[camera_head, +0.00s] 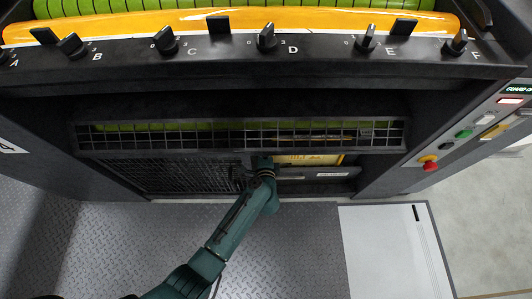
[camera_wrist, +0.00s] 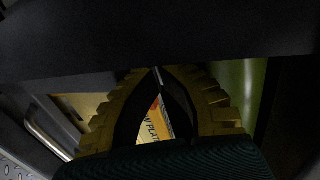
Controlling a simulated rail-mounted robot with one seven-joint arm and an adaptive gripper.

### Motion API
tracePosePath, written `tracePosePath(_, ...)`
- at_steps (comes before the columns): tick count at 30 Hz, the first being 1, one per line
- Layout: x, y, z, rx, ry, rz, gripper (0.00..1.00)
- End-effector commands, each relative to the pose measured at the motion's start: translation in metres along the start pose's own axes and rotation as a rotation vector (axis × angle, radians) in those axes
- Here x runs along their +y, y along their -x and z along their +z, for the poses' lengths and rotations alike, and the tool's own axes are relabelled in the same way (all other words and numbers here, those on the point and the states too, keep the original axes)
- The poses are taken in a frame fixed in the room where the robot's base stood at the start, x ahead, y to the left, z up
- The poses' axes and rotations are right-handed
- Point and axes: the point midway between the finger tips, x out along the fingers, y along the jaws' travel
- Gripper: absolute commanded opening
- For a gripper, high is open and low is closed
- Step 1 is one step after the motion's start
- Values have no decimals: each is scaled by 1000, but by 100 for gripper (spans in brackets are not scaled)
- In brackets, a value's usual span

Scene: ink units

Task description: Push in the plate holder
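A yellow panel with dark lettering (camera_head: 308,159), which looks like the plate holder, sits in the opening below the grille in the head view. A dark bar with light labels (camera_head: 318,174) runs just below it. My gripper (camera_wrist: 158,76) reaches into the opening at the panel's left end. In the wrist view its yellow-backed fingers have black pads that meet at the tips, with nothing visible held. A label with part of the word "PLATE" (camera_wrist: 152,128) shows through the gap between the fingers. The fingertips are hidden in the head view, and contact with the panel cannot be told.
A wire grille (camera_head: 240,137) spans the opening just above my gripper, and a dark mesh panel (camera_head: 180,176) lies to its left. Knobs marked A to F line the ledge above. A control box with a red button (camera_head: 430,166) stands at right. The patterned metal floor (camera_head: 120,240) is open.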

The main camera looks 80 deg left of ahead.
Motion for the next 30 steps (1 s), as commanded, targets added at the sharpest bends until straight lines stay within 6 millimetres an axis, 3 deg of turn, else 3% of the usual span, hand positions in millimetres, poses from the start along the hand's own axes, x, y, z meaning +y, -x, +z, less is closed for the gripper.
tracePosePath(5,12,38,1,5,-5,4,0)
tracePosePath(9,6,78,0,7,-4,3,0)
tracePosePath(15,7,120,0,6,-2,1,0)
tracePosePath(19,9,131,1,2,-2,1,0)
tracePosePath(29,11,133,1,1,0,0,0)
tracePosePath(30,4,136,-2,9,-1,0,0)
